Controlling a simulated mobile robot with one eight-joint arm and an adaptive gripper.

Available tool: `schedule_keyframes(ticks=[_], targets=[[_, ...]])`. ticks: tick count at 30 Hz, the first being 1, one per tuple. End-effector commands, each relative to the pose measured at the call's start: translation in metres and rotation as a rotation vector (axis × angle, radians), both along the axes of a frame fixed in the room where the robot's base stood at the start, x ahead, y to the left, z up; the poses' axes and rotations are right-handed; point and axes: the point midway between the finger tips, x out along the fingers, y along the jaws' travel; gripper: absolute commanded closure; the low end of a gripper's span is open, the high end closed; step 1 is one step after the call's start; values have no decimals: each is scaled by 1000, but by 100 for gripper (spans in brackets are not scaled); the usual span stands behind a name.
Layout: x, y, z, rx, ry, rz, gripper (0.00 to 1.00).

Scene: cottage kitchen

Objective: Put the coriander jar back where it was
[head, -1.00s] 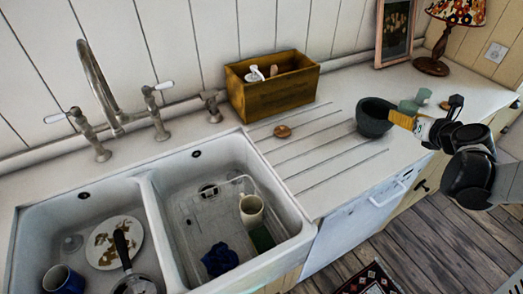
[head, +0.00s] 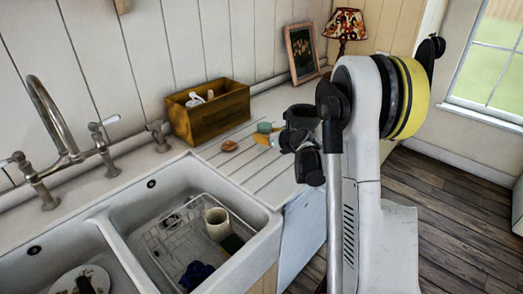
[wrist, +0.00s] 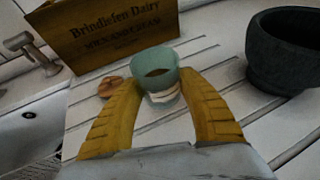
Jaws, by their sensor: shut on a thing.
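A small pale-green glass jar (wrist: 160,68) with an open top, a white label and something brown inside shows in the wrist view. I take it for the coriander jar, though I cannot read its label. My gripper (wrist: 158,82) is shut on it, one yellow finger on each side. In the head view the jar (head: 264,127) is a small green shape over the ribbed drainboard, left of my dark gripper joints. I cannot tell whether its base touches the board. A round brown wooden piece (wrist: 110,86) lies just left of the fingers; it also shows in the head view (head: 230,146).
A dark stone mortar (wrist: 284,62) stands right of the jar. A wooden box (head: 207,112) holding a few items stands against the wall. The double sink (head: 190,240) with a rack and mug is at the front left. A picture frame (head: 302,52) and lamp (head: 345,25) stand behind.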

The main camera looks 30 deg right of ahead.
Motion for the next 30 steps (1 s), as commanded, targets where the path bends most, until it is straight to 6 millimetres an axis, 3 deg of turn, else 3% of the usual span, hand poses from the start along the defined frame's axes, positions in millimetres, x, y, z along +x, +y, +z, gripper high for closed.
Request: schedule_keyframes(ticks=[5,12,24,25,26,27,30], targets=[[4,8,-9,-1,0,0,86],[4,8,-44,0,0,0,86],[4,7,-49,0,0,0,86],[4,7,-49,0,0,0,48],[4,7,-48,0,0,0,39],[4,7,-48,0,0,0,34],[4,7,-48,0,0,0,34]])
